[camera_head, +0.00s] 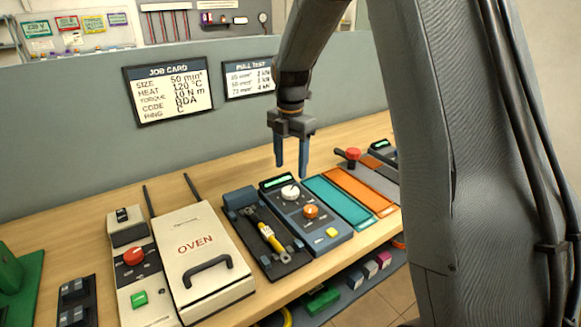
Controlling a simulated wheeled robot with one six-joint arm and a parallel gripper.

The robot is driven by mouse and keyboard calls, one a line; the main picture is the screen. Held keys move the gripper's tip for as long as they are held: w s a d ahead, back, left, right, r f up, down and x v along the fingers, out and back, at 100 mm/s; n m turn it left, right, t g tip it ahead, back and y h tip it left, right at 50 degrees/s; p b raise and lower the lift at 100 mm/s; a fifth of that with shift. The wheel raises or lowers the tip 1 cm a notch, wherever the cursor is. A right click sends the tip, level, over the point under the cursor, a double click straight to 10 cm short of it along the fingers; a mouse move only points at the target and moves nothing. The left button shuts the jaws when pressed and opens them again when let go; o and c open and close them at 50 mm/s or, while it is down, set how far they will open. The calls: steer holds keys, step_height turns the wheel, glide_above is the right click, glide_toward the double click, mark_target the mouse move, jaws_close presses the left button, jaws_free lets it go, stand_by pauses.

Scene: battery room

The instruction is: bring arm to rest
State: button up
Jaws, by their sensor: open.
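My gripper (291,170) hangs from my dark arm in the middle of the head camera view. Its two blue-grey fingers point down and are apart, with nothing between them. It is above the back part of the bench (171,184), over a dark blue device (321,229) with a white knob, an orange knob and a yellow button. The fingertips appear clear of the device. My arm hides part of the wall and the right end of the bench.
An oven (188,240) and its control box (139,268) stand left. A black fixture (285,259) holds a yellow-banded tool. Teal (338,199) and orange (358,189) trays lie right of the device, near a red knob (353,154). A grey partition with a job card (168,91) stands behind.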

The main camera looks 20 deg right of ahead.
steer(key=s+f+m, duration=0.1)
steer(key=s+m, duration=1.1)
steer(key=s+f+m+t, duration=0.1)
steer(key=s+f+m, duration=0.1)
steer(key=s+m, duration=1)
steer(key=shift+s+f+m, duration=0.25)
steer(key=shift+s+m, duration=0.15)
steer(key=shift+s, duration=0.35)
